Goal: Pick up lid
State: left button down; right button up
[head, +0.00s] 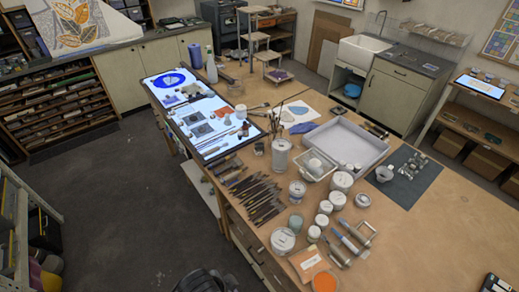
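Several white lidded jars stand in a cluster on the right half of the wooden workbench. A large jar with a pale round lid (283,239) stands near the bench's front edge. Other white-lidded jars (342,180) stand in a loose line behind it. A tall clear jar (281,150) stands farther back. I cannot tell which lid the task means, and no lid clearly lies loose. Neither of my grippers can be made out. A dark shape cut off by the bottom edge is too unclear to name.
Many brushes and tools (256,199) lie left of the jars. A light table (203,116) with glass pieces covers the bench's left part. A grey tray (346,142) and a dark mat (405,182) lie behind the jars. The bench's right part (440,235) is mostly clear.

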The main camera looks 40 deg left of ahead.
pick_arm(q)
jog(key=c, duration=1.8)
grip_release()
jog(key=o, duration=1.8)
